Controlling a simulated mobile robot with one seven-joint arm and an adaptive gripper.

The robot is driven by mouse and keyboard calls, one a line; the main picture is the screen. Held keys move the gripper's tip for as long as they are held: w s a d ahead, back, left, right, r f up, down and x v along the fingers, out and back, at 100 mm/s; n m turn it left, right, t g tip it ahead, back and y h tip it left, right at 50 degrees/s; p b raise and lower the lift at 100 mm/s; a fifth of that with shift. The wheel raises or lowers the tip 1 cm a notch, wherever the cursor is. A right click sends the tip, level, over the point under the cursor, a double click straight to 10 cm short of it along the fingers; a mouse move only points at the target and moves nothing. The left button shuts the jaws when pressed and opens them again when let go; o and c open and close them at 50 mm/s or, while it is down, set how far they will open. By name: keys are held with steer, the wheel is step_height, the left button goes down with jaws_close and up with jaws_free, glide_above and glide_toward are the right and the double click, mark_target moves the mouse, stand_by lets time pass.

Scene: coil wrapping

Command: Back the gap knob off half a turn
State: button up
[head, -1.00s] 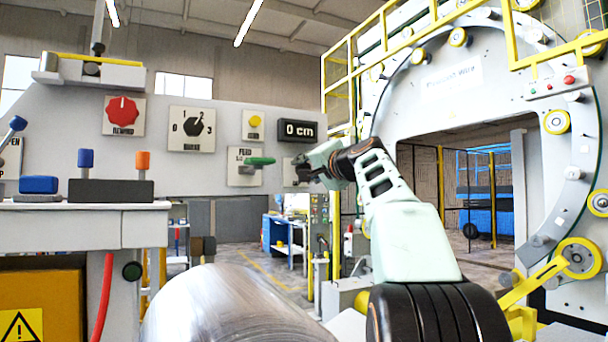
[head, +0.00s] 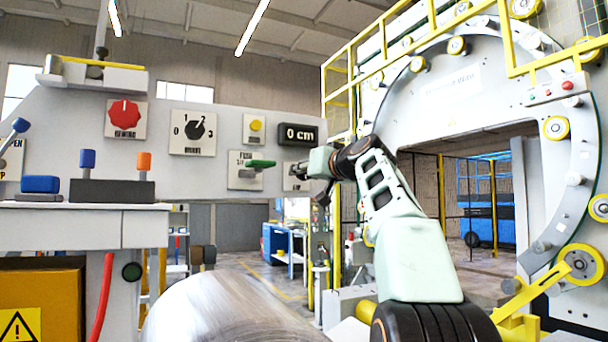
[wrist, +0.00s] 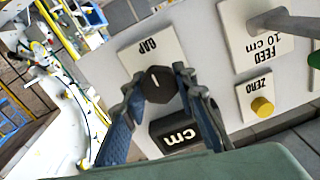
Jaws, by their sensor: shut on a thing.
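The gap knob (wrist: 157,86) is a small black knob with a white pointer line, on a white plate (wrist: 150,48) marked GAP. In the wrist view the blue-padded fingers of my gripper (wrist: 160,78) sit on either side of the knob and are shut on it. The plate and its lettering look turned over in this view. In the head view my gripper (head: 304,170) is at the panel in front of the gap plate (head: 290,184), and hides the knob there.
Near the gap knob are the feed lever (head: 261,164), the yellow zero button (wrist: 262,106) and the display (head: 298,134) reading 0 cm. Further left are the mode selector (head: 195,130) and red rewind knob (head: 124,114). The large ring machine (head: 560,160) stands at right.

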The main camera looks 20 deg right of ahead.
steer(key=shift+r+n, duration=0.2)
steer(key=shift+n, duration=0.2)
steer(key=o, duration=0.8)
steer(key=shift+c, duration=0.2)
steer(key=o, duration=0.4)
steer(key=shift+f, duration=0.15)
steer(key=s, duration=1.2)
steer(key=shift+d, duration=0.3)
steer(key=shift+w, duration=0.1)
